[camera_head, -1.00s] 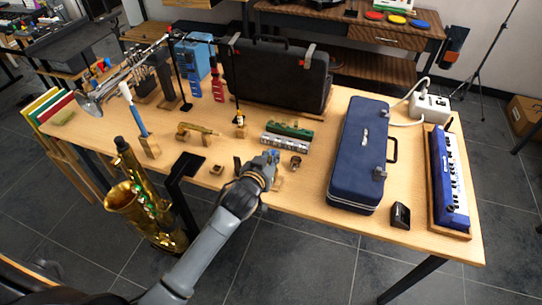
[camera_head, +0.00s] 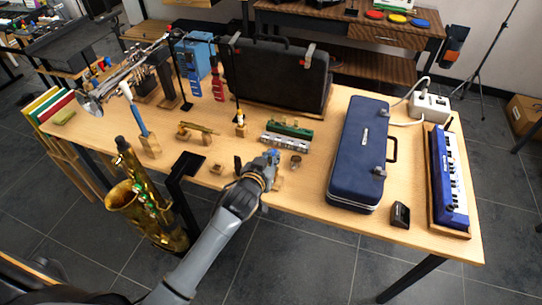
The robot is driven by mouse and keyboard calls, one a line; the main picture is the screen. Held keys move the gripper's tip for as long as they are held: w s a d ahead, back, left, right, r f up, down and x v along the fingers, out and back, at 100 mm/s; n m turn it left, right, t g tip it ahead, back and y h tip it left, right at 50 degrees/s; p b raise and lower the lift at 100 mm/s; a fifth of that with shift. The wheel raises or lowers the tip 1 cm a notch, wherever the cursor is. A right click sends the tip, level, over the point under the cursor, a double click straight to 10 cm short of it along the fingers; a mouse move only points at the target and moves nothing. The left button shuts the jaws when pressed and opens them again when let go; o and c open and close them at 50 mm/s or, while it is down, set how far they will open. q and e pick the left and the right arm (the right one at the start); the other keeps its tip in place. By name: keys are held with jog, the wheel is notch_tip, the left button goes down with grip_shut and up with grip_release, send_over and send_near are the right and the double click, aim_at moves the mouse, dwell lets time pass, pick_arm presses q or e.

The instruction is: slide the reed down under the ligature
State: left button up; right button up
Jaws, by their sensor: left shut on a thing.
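My left gripper (camera_head: 270,158) is at the front middle of the wooden table, low over a small wooden block (camera_head: 277,184). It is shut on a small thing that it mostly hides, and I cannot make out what. A bit of blue shows at its fingertips. I cannot pick out the reed or the ligature at this size. A brass saxophone (camera_head: 140,205) with a dark mouthpiece (camera_head: 122,144) stands in front of the table's left part. My right gripper is not in view.
A blue case (camera_head: 358,155) and a blue keyboard (camera_head: 447,180) take up the right. A black case (camera_head: 278,75) stands at the back.

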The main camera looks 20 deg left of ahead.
pick_arm(q)
jog(key=shift+s+f+b, duration=0.1)
jog(key=shift+f+b, duration=0.6)
jog(key=shift+f, duration=0.5)
dwell(1.0)
jog(key=o, duration=0.7)
jog(key=shift+o, duration=0.2)
jog(key=shift+r, duration=0.1)
jog(key=v, duration=1.2)
